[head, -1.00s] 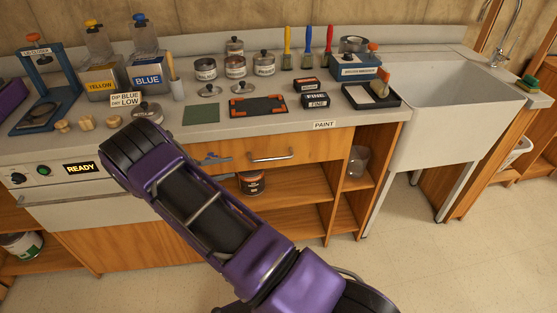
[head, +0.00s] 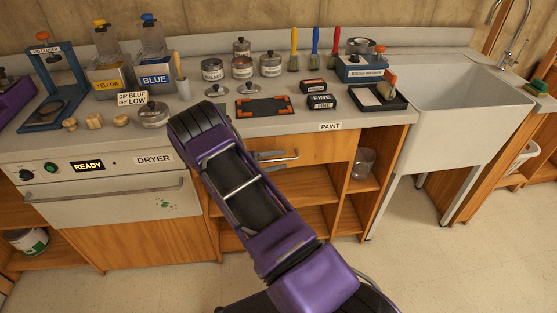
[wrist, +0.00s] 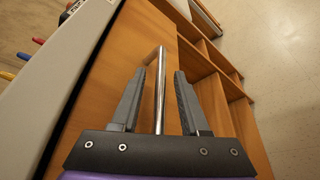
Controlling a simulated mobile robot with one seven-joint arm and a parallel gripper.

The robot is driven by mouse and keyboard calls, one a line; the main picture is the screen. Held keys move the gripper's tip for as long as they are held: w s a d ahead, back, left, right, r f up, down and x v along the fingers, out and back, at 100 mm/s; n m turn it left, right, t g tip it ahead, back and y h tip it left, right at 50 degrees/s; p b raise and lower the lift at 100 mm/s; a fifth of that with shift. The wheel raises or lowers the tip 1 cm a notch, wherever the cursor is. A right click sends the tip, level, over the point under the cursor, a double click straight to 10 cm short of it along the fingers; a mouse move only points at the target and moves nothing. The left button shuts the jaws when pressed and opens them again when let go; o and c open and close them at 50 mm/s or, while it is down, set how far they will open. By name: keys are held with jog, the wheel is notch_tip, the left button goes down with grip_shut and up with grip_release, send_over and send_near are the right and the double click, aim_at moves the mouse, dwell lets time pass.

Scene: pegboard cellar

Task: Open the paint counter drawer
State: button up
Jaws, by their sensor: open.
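The paint counter drawer (head: 325,148) has a wooden front under the counter's PAINT label (head: 330,127), and it looks flush with the cabinet. Its metal bar handle (head: 288,157) is partly hidden by my gripper (head: 268,161) in the head view. In the wrist view my gripper (wrist: 160,72) is open, with one grey finger on each side of the handle (wrist: 160,95). Gaps show between the bar and both fingers. How deep the bar sits between them is hard to tell.
The dryer (head: 110,180) with its own handle is left of the drawer. Open shelves (head: 290,220) lie below, with a clear jar (head: 363,163) on the right. The sink (head: 455,110) stands further right. The floor in front is clear at right.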

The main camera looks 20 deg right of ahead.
jog(key=shift+d, duration=0.1)
grip_shut()
dwell(1.4)
